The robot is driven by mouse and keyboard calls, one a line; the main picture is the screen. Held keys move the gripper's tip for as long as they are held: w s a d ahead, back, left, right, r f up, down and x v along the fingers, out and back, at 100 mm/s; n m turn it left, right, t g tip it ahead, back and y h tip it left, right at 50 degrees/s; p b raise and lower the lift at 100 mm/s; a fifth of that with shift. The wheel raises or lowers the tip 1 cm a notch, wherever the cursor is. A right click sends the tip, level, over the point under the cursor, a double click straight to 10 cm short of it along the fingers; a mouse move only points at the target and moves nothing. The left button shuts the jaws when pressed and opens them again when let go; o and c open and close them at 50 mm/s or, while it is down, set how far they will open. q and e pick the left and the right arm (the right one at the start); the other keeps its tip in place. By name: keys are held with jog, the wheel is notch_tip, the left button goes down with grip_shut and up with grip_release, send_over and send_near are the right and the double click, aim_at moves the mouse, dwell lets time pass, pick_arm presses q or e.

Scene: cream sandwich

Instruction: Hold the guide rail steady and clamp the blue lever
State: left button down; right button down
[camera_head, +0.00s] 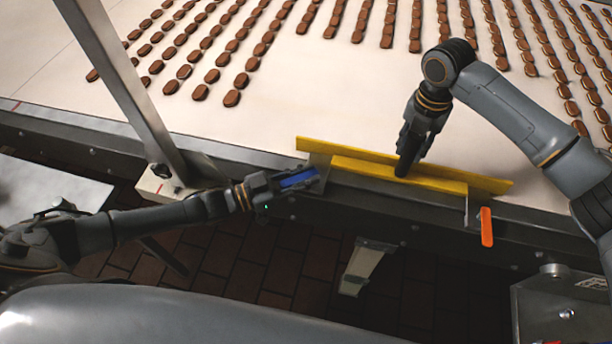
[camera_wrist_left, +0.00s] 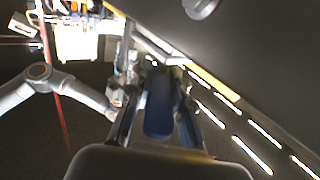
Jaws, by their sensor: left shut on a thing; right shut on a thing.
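The yellow guide rail (camera_head: 450,178) lies along the near edge of the conveyor. My right gripper (camera_head: 405,165) reaches down from above and is shut on the rail near its middle. The blue lever (camera_head: 299,179) sits at the left end of the rail. My left gripper (camera_head: 290,182) comes in from the left and is shut on the lever. In the left wrist view the blue lever (camera_wrist_left: 158,105) lies between the two fingers of my left gripper (camera_wrist_left: 160,95). The fingers partly cover the lever in the head view.
Rows of brown cookies (camera_head: 232,98) lie on the cream conveyor belt (camera_head: 330,85) behind the rail. An orange lever (camera_head: 486,227) hangs at the rail's right end. A grey metal post (camera_head: 125,85) stands left of my left gripper. Tiled floor shows below.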

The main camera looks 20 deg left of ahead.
pick_arm(q)
jog(key=shift+w+r+m+g+h, duration=0.15)
jog(key=shift+m+g+h, duration=0.45)
jog(key=shift+m+g, duration=0.1)
jog(key=shift+g, duration=0.3)
jog(key=c, duration=1.2)
grip_release()
jog(key=shift+a, duration=0.1)
jog(key=shift+a, duration=0.2)
jog(key=v, duration=0.7)
